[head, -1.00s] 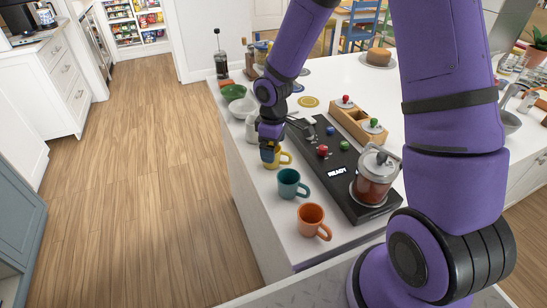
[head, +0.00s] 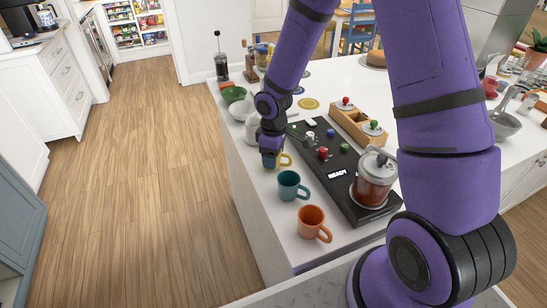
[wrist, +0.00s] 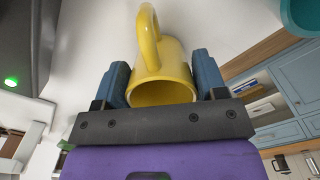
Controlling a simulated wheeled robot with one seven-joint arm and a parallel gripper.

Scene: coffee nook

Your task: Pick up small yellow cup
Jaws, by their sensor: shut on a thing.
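The small yellow cup (wrist: 172,62) is between the two blue fingers of my gripper (wrist: 161,82) in the wrist view, with its handle toward the top of that picture. The fingers are shut on the cup's sides. In the head view my gripper (head: 271,160) points down at the left edge of the white counter and hides most of the cup; its yellow handle (head: 286,159) shows to the right. I cannot tell whether the cup is touching the counter.
A teal cup (head: 289,186) and an orange cup (head: 312,222) stand nearer along the counter edge. A black machine (head: 335,174) with a lidded jar (head: 374,182) stands to the right. A green bowl (head: 233,95) and a white container (head: 252,128) are behind.

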